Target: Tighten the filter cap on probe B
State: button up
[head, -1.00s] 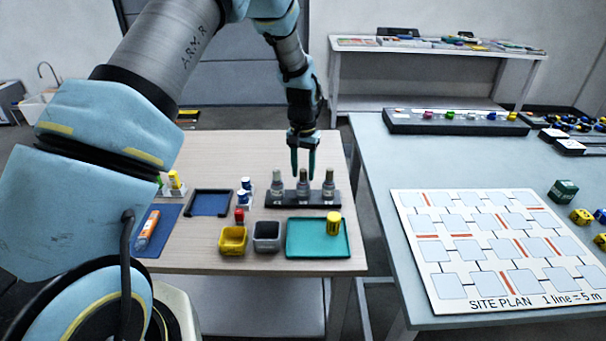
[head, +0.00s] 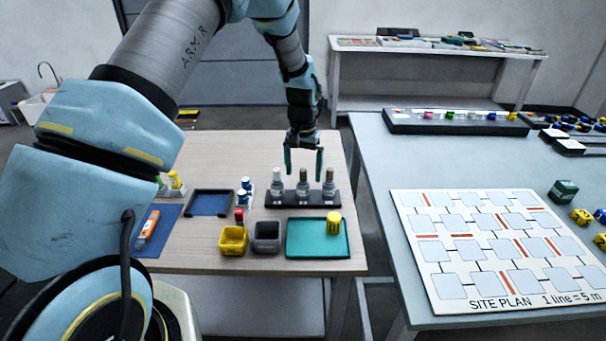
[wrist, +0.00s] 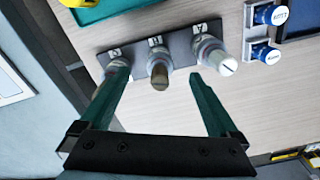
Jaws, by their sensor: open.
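Three probes stand upright in a dark rack (head: 274,204). The middle one, probe B (head: 303,190), has a dark olive-brown cap; in the wrist view its cap (wrist: 159,76) shows near the middle. The left probe, A (head: 277,188), has a pale cap with a slot visible in the wrist view (wrist: 227,66). The right probe, C (head: 329,188), is greyish and partly covered by a finger in the wrist view. My gripper (head: 303,172) is open and empty, its green fingers on either side of probe B's cap in the wrist view (wrist: 159,74). Contact cannot be told.
In front of the rack are a teal tray (head: 300,249) with a yellow jar (head: 333,224), a grey bin (head: 266,238) and a yellow bin (head: 233,240). Blue-and-white bottles (head: 245,190) stand left of the rack. Bare wood (head: 225,155) lies behind it.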

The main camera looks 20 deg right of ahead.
aim_at(303, 169)
jog(key=shift+r+p, duration=0.45)
jog(key=shift+r, duration=0.25)
jog(key=shift+r+p, duration=1.8)
jog(key=shift+r, duration=1.1)
